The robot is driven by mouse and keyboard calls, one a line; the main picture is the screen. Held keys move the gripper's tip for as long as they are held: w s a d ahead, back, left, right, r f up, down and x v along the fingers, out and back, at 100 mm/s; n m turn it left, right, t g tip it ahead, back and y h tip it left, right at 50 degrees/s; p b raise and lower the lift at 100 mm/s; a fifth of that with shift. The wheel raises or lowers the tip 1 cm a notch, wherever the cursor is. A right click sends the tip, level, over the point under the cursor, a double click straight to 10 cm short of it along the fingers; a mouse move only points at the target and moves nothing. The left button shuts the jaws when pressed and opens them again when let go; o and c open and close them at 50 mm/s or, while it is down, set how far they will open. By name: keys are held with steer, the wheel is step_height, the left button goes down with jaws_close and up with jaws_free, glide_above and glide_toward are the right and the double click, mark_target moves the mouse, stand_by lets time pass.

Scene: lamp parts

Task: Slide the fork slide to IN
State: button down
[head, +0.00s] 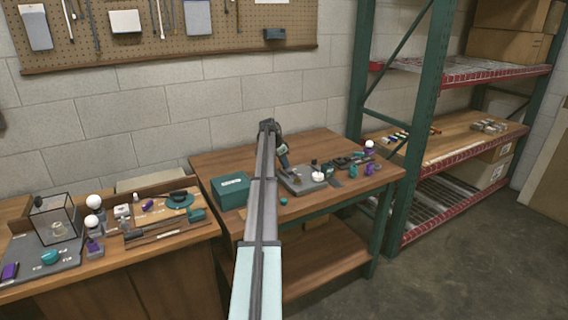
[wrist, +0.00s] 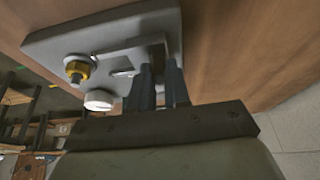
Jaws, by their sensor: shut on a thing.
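A grey base plate (wrist: 50,42) shows large in the wrist view, with a slot and a pale bracket-like piece on it. The same grey plate (head: 298,186) lies on the middle wooden table in the head view. My gripper (wrist: 160,75) is at the slotted part of the plate, its two dark fingers close together. It is shut on the fork slide, which is mostly hidden between the fingers. My gripper also shows in the head view (head: 286,168), low over the plate. Any IN mark is too small to read.
A brass nut-like fitting (wrist: 77,69) and a white round part (wrist: 98,100) stand on the plate beside my fingers. A teal box (head: 231,190) is left of my arm. Several small lamp parts lie right of the plate.

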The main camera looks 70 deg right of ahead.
steer(key=s+a, duration=0.4)
steer(key=shift+s+f, duration=0.1)
steer(key=shift+s, duration=0.05)
steer(key=c, duration=1.1)
jaws_free()
steer(key=shift+w+a+r, duration=0.1)
steer(key=shift+w+r, duration=0.15)
steer(key=shift+r, duration=0.35)
steer(key=v, duration=1.2)
steer(key=shift+a+r, duration=0.1)
steer(key=shift+r, duration=0.15)
